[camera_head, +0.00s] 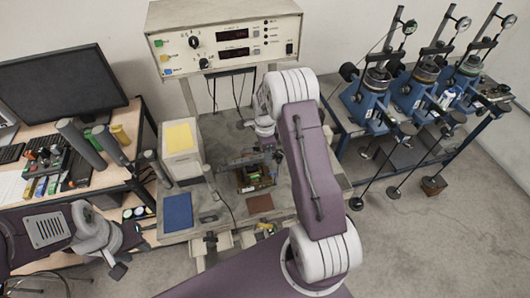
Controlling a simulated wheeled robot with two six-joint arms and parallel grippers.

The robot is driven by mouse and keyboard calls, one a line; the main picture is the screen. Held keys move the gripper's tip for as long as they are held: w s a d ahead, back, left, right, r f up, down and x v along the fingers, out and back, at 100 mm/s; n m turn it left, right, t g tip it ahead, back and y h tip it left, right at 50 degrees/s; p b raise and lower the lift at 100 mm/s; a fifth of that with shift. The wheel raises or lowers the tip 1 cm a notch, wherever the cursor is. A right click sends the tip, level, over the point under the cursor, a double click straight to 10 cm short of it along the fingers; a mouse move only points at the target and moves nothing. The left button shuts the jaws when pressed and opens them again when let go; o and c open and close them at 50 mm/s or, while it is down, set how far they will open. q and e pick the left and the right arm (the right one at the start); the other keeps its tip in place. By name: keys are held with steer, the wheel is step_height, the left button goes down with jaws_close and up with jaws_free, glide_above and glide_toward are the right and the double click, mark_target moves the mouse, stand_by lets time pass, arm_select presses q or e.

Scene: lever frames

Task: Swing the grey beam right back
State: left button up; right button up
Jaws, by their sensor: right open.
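A grey beam (240,160) lies roughly level across the middle of the bench machine, above a small box with brass-coloured and green parts (256,178). My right arm comes up from the bottom and bends down over the machine. My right gripper (270,149) is open at the right end of the beam, partly hidden by my arm. I cannot tell whether it touches the beam. My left gripper (122,254) is low at the left, in front of the desk and away from the beam. Its fingers are too small and dark to read.
A control box (226,40) stands behind the machine. A cream block with a yellow top (180,138) and a blue pad (178,212) sit left of the beam. A desk with a monitor (62,84) is at left. Blue lever frames (368,100) stand on the right bench.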

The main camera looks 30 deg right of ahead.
steer(key=shift+w+a, duration=0.1)
steer(key=shift+a, duration=0.05)
jaws_close()
stand_by(1.1)
